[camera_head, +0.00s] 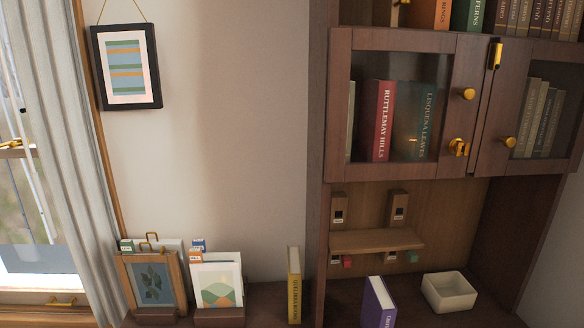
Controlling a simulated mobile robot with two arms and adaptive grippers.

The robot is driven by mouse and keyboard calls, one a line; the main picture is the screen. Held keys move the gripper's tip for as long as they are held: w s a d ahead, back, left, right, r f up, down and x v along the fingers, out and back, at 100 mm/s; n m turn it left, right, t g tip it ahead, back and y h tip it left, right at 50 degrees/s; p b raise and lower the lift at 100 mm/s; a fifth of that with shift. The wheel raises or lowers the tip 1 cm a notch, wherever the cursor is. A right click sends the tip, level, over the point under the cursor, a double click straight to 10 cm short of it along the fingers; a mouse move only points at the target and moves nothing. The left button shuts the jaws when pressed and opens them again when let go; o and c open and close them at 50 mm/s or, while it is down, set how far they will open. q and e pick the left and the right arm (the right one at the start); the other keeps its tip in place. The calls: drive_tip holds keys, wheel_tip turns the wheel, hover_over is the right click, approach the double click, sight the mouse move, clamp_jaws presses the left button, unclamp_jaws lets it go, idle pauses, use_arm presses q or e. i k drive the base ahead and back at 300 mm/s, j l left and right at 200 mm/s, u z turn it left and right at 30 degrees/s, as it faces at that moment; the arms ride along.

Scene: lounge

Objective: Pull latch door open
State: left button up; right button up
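A dark wooden cabinet has two glass-fronted doors side by side. The left door (398,41) has a round gold knob (468,94) and, below it, a gold latch (459,147) near its right edge. The right door (489,117) has a gold knob (508,143) near its left edge. A black and gold fitting (495,54) sits at the top where the doors meet. Both doors look shut. Books show through the glass, including a red book (378,121). Neither of my grippers is in view.
Below the doors is an open niche with a small wooden shelf (376,240), a white square bowl (449,291) and a purple book (378,302). A yellow book (294,285) and framed pictures (152,284) stand to the left. A curtained window is far left.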

sight(507, 89)
drive_tip(key=z, duration=1.25)
